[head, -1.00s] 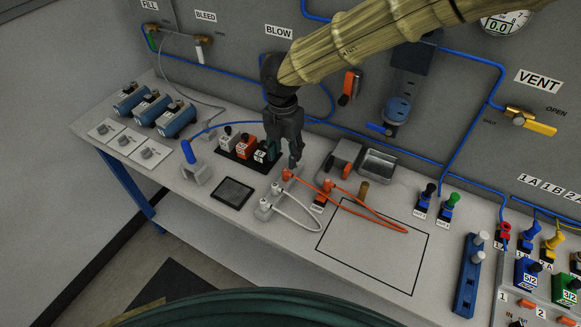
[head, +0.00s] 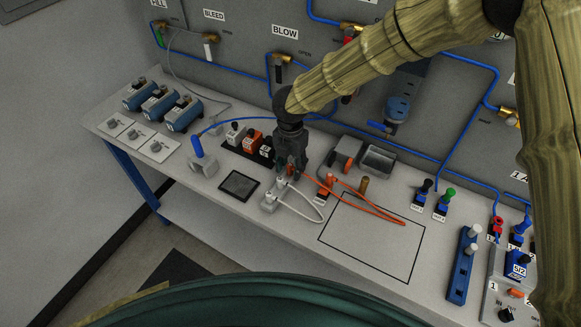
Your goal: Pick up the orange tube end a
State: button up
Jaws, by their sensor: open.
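The orange tube (head: 375,212) lies on the bench in a long loop. One orange end fitting (head: 291,170) stands at the grey holder, right at my gripper's fingertips. The other orange end (head: 331,180) stands a little to the right. I cannot read which end is marked a. My gripper (head: 288,172) points down and is open, with its fingers at or around the left orange end. The fingers partly hide that end, and I cannot tell whether they touch it.
A white tube (head: 315,217) with white ends sits in the grey holder just in front. Black, orange and white blocks (head: 251,141) stand close on the left. A metal tray (head: 378,160) is behind right. An outlined bare area (head: 372,245) lies to the right.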

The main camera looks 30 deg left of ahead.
jog(key=shift+s, duration=0.1)
jog(key=shift+s+r, duration=0.1)
jog(key=shift+c, duration=1.2)
grip_shut()
